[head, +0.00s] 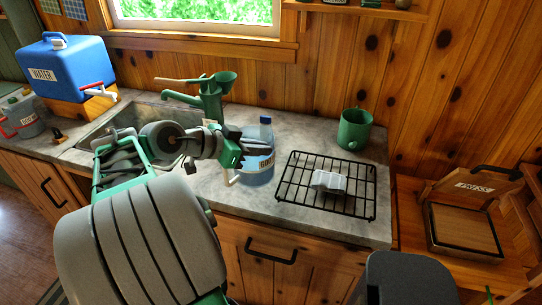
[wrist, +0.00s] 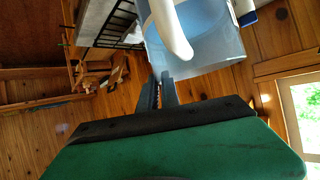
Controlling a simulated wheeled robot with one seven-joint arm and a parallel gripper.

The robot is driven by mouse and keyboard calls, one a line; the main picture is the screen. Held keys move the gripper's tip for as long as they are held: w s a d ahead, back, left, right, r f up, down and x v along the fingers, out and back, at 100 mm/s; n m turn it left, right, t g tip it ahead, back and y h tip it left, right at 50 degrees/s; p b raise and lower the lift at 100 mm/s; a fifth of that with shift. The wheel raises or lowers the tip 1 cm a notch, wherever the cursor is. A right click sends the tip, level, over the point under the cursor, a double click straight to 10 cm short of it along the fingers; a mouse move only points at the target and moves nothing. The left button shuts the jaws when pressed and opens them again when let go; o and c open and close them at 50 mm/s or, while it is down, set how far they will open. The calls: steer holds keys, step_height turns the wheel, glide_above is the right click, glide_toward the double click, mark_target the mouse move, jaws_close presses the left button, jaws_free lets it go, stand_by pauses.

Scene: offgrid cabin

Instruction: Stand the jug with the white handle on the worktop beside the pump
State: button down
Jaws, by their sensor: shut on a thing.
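A black wire rack (head: 290,190) with a small pale item (head: 329,182) lies right of the jug. A green mug (head: 354,130) stands behind the rack. The sink (head: 110,143) is left of the pump. A blue water container (head: 70,67) stands at far left.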

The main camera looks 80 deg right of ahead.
steer(key=d+f, duration=0.2)
steer(key=w+d+f+p, duration=0.1)
steer(key=d+f, duration=0.1)
steer(key=d, duration=0.1)
steer(key=d+f, duration=0.3)
steer(key=shift+w+d+p, duration=0.25)
steer(key=shift+w+p, duration=0.1)
steer(key=shift+p, duration=0.05)
step_height(320, 180, down, 3)
steer(key=shift+d+f+p, duration=0.1)
steer(key=shift+d+p, duration=0.05)
steer(key=shift+p, duration=0.5)
steer(key=shift+f, duration=0.1)
steer(key=c, duration=2)
jaws_free()
steer(key=shift+f, duration=0.15)
steer(key=o, duration=0.4)
steer(key=shift+o, duration=0.2)
